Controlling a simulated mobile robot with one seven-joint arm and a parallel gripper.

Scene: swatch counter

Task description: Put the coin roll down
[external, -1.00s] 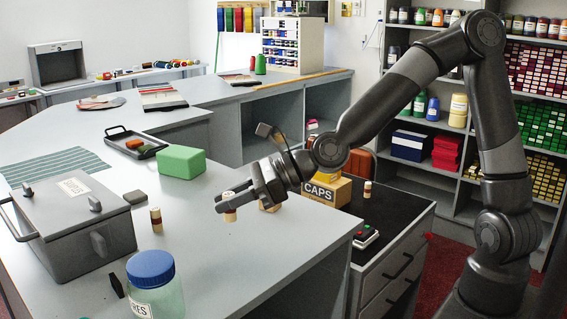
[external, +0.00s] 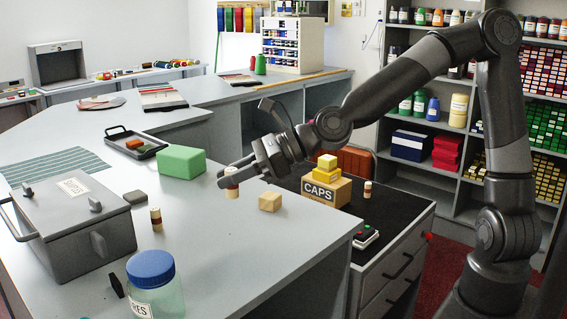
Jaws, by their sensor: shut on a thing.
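My gripper (external: 224,178) is shut on a coin roll (external: 232,190), a small cream cylinder with a dark red band. The roll is upright between the fingers, over the grey counter (external: 210,240). I cannot tell whether its lower end touches the counter. A similar banded roll (external: 156,219) stands on the counter beside the grey lidded box. Another (external: 367,189) stands on the black cabinet top at the right.
A wooden block (external: 270,202) lies just right of my gripper. A green block (external: 181,162) and a dark tray (external: 118,138) are behind left. The grey box (external: 75,235) and blue-lidded jar (external: 152,290) stand front left. A CAPS box (external: 326,192) bears yellow blocks. The front counter is clear.

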